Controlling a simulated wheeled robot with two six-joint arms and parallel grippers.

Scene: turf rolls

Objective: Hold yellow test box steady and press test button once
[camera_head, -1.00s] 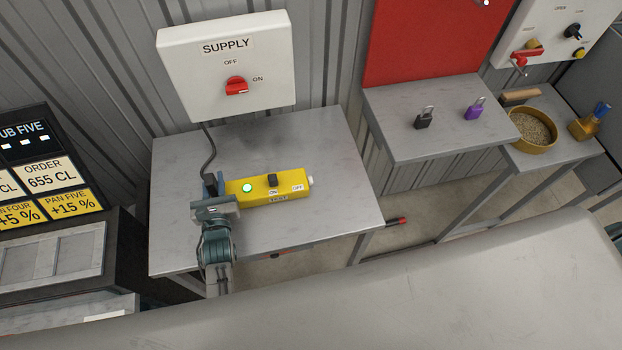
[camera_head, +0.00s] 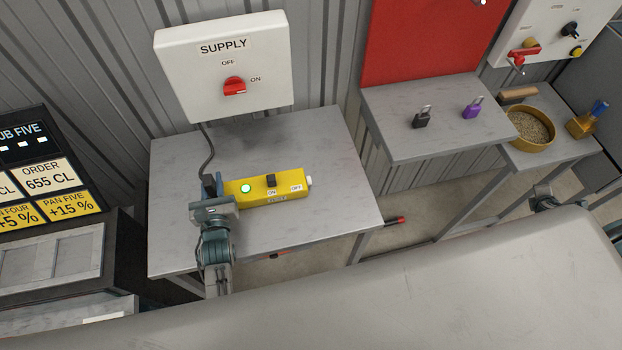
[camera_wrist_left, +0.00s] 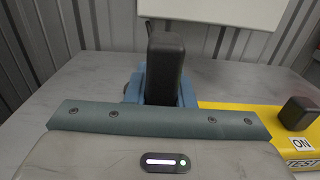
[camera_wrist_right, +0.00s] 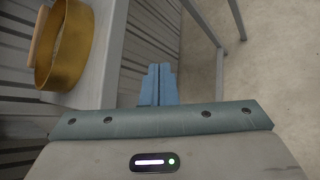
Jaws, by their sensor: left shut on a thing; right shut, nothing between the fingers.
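The yellow test box (camera_head: 290,187) lies on the grey bench, with a lit green lamp (camera_head: 246,188), a black switch (camera_head: 271,180) between ON and OFF labels, and a pale button (camera_head: 309,181) on its right end. My left gripper (camera_head: 211,190) is at the box's left end. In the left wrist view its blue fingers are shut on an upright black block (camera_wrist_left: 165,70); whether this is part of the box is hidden. My right gripper (camera_wrist_right: 158,85) is shut and empty, away from the box; part of its arm shows at the right in the head view.
The white SUPPLY panel (camera_head: 224,62) has its red knob near ON; a dark cable runs down toward the box's left end. A second bench (camera_head: 420,135) holds a black padlock (camera_head: 423,117) and a purple padlock (camera_head: 472,107). A yellow bowl (camera_head: 531,127) stands farther right.

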